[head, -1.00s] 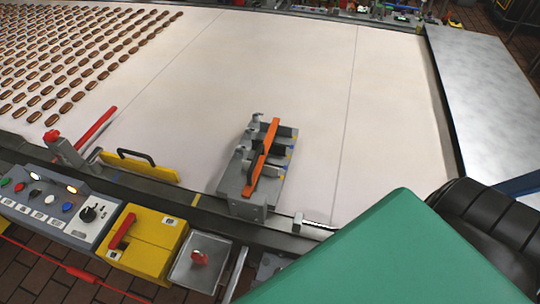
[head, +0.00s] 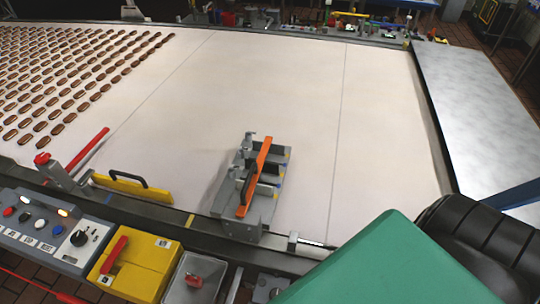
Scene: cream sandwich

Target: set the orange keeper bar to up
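The orange keeper bar (head: 259,168) lies across the top of a grey fixture (head: 238,222) at the near edge of the pale conveyor belt. It runs lengthwise over several dark slots with grey clamps beside it. Whether it counts as up or down I cannot tell from this angle. Neither of my grippers is in view. A green and black part, probably of my own body, fills the lower right and is apart from the fixture.
Rows of brown sandwich biscuits (head: 60,75) cover the belt's far left. A red lever (head: 88,149), a yellow plate (head: 131,186), a control panel (head: 50,229) and a yellow box (head: 137,266) line the near left edge. The belt (head: 250,80) beyond the fixture is clear.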

